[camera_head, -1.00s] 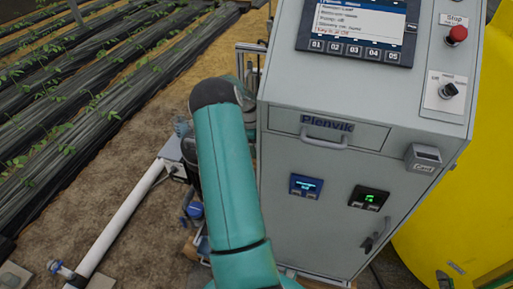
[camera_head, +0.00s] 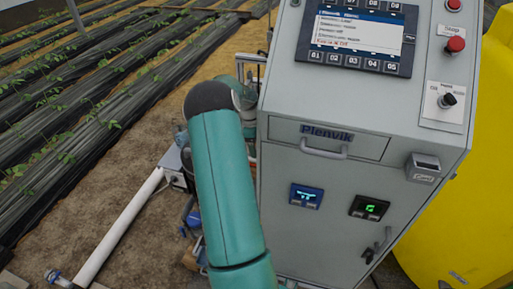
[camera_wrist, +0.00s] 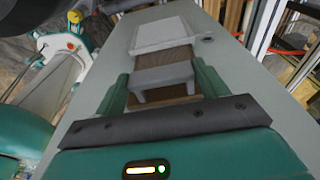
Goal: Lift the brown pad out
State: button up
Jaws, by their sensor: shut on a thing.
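In the wrist view the brown pad (camera_wrist: 178,55) shows as a wood-brown patch on the pale grey side of the cabinet, below a white-edged square frame (camera_wrist: 163,33). A grey handle-like piece (camera_wrist: 162,77) crosses in front of it. My gripper (camera_wrist: 163,80) has its green fingers on either side of this grey piece and is shut on it; it appears to be part of the pad. How far the pad sits in the cabinet cannot be told. In the head view, my teal arm and the cabinet hide the gripper and pad.
The grey Plenvik cabinet (camera_head: 330,190) stands close to the right of my arm, with a screen, knobs and drawer handle. A yellow tank (camera_head: 450,225) is behind it at right. A white pipe (camera_head: 120,228) lies on the soil at left, with planted rows beyond.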

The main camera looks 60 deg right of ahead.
jog(key=shift+r, duration=2.6)
